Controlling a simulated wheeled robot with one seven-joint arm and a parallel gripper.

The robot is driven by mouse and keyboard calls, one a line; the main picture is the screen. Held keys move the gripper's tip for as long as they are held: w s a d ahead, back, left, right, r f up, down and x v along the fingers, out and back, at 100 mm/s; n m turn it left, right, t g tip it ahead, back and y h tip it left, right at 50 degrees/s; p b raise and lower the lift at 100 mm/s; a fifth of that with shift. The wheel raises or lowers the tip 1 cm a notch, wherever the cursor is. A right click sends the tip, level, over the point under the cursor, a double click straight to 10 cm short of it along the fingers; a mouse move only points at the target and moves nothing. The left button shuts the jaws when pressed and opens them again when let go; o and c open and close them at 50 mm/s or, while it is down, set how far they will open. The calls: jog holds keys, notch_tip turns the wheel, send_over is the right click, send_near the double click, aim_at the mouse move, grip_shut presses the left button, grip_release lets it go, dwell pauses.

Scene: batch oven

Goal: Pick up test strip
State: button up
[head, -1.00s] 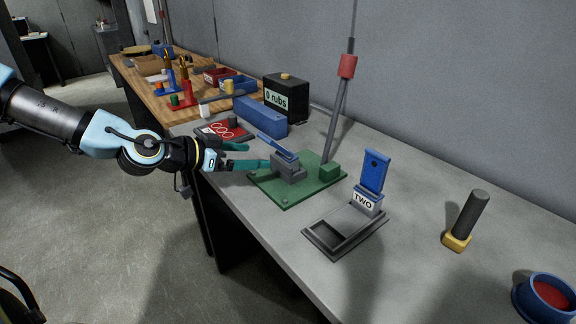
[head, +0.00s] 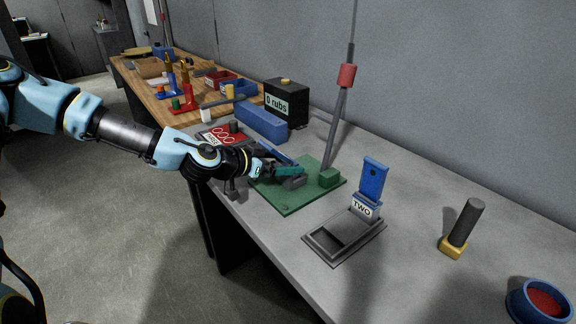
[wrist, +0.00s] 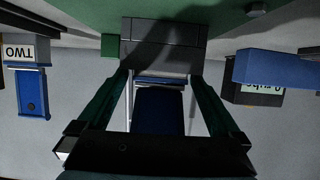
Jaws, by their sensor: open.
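A blue strip (head: 279,153), which looks like the test strip, stands tilted in a grey block (head: 293,183) on a green base plate (head: 290,207). In the wrist view the strip (wrist: 158,112) lies between my two teal fingers, with the grey block (wrist: 165,48) just beyond the fingertips. My gripper (wrist: 159,88) is open, with a finger on each side of the strip and visible gaps to it. In the head view my gripper (head: 283,171) reaches over the plate from the left and hides part of the strip and block.
A pole with a red collar (head: 346,75) rises from the green plate. A grey tray labelled TWO (head: 365,212) holds an upright blue plate (head: 374,178). A long blue box (head: 261,120) and a black "0 rubs" counter (head: 287,103) stand behind.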

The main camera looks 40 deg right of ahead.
jog(key=shift+c, duration=0.2)
grip_shut()
dwell(0.6)
